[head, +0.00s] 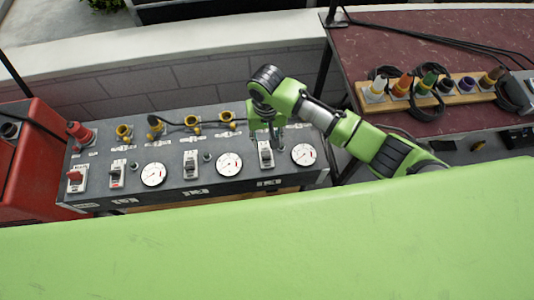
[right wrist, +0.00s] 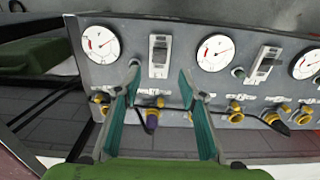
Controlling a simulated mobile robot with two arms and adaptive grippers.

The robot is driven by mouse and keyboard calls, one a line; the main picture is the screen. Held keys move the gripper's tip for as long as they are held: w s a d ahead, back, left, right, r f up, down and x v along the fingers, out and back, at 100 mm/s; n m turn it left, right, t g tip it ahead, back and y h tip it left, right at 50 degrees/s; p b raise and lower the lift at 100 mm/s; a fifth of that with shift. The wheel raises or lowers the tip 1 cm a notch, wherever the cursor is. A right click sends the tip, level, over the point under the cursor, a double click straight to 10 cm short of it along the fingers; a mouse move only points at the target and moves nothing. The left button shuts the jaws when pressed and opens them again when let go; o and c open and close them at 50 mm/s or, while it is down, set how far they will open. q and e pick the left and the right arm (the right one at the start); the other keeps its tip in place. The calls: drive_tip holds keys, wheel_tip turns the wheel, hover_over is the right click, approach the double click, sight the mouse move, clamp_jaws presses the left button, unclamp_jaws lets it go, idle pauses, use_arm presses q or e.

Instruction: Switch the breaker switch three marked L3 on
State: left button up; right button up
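The breaker panel (head: 135,195) is a dark box with several light-coloured switches and round gauges. The third breaker switch (head: 266,155) sits between the two rightmost gauges; its label is too small to read. It also shows in the right wrist view (right wrist: 160,52), between two gauges. My right gripper (head: 270,141) is just behind this switch. In the right wrist view my gripper (right wrist: 158,76) is open and empty, its fingertips spread to either side just below the switch. I cannot tell whether they touch the panel. My left gripper is not in view.
Yellow sockets (head: 193,124) with cables line the panel's back. A red-handled switch (head: 76,178) and red plug (head: 80,132) are at its left end, beside a red box (head: 35,165). A rack of coloured plugs (head: 432,95) lies on the dark red table (head: 460,35) at right.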

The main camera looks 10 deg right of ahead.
sight(266, 157)
wheel_tip(266, 157, down, 12)
drive_tip(key=shift+r, duration=0.15)
idle(0.3)
clamp_jaws()
